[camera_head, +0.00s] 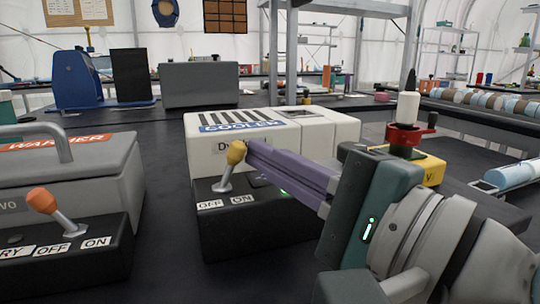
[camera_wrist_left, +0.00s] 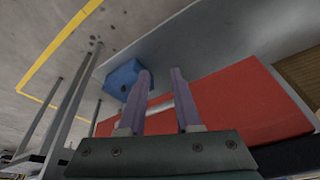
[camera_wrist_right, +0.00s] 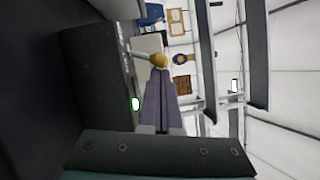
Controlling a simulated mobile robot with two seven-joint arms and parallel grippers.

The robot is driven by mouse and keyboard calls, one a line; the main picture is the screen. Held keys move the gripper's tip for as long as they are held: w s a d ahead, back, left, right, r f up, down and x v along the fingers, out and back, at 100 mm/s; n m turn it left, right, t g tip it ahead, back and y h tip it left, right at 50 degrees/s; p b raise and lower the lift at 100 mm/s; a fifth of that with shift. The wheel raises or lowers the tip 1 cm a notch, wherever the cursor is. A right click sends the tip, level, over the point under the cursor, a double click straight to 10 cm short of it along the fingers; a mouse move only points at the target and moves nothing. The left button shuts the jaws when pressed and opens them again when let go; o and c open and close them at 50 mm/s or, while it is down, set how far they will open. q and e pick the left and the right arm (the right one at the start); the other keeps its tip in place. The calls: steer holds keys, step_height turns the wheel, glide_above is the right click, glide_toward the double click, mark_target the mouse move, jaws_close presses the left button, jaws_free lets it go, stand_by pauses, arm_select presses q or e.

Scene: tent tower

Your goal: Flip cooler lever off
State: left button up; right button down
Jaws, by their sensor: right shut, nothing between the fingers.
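A green light glows on the box. My right gripper (camera_head: 252,151) is shut and empty, its purple fingertips right at the knob's right side; contact is hard to tell. The right wrist view shows the knob (camera_wrist_right: 159,60) just beyond the fingertips. My left gripper (camera_wrist_left: 162,73) is open and empty in the left wrist view.
The warmer (camera_head: 75,175) with an orange-knobbed lever (camera_head: 42,200) stands at the left. A yellow-based device (camera_head: 425,165) with a red part is behind my right gripper. The left wrist view shows a red surface (camera_wrist_left: 240,105) and a blue block (camera_wrist_left: 124,78).

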steer(key=r+n+p, duration=0.1)
steer(key=n+p, duration=0.1)
steer(key=p, duration=0.1)
steer(key=a+n+g+h+p, duration=0.1)
steer(key=n+p, duration=0.1)
steer(key=p, duration=0.2)
steer(key=a+r+n+g+p, duration=0.1)
steer(key=n+p, duration=0.1)
steer(key=p, duration=0.2)
steer(key=shift+s+a+r+h, duration=0.25)
steer(key=shift+s+r+h, duration=0.05)
steer(key=shift+s, duration=0.1)
steer(key=shift+s+a+f+n+h+p, duration=0.1)
steer(key=shift+a+n+h+p, duration=0.2)
steer(key=shift+n+p, duration=0.25)
steer(key=shift+f, duration=0.2)
